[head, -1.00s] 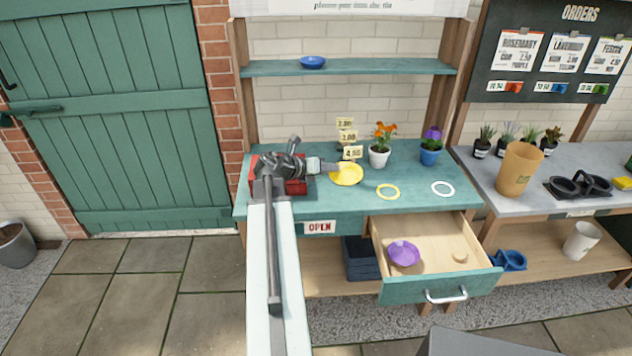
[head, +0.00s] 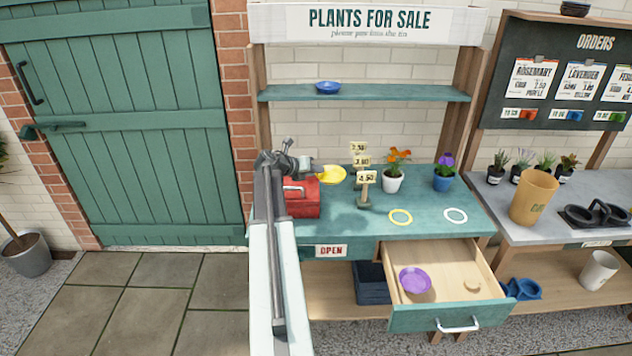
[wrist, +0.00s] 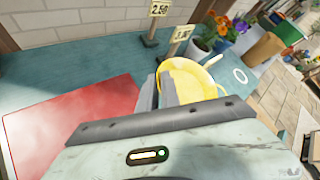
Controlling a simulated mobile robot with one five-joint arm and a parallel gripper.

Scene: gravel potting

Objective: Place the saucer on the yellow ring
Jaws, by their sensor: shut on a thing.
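A yellow saucer (head: 332,175) is held by my gripper (head: 312,167) above the left part of the green counter. In the wrist view the saucer (wrist: 190,80) sits between the fingers (wrist: 172,88), which are shut on it. The yellow ring (head: 400,217) lies flat and empty on the counter near its front edge, right of and lower than the saucer. In the wrist view I cannot make the yellow ring out.
A red box (head: 302,200) stands under my arm. Price signs (head: 365,188) stand between saucer and ring. A white ring (head: 455,215) and two flower pots (head: 393,180) are to the right. The open drawer (head: 440,318) below holds a purple saucer (head: 415,280).

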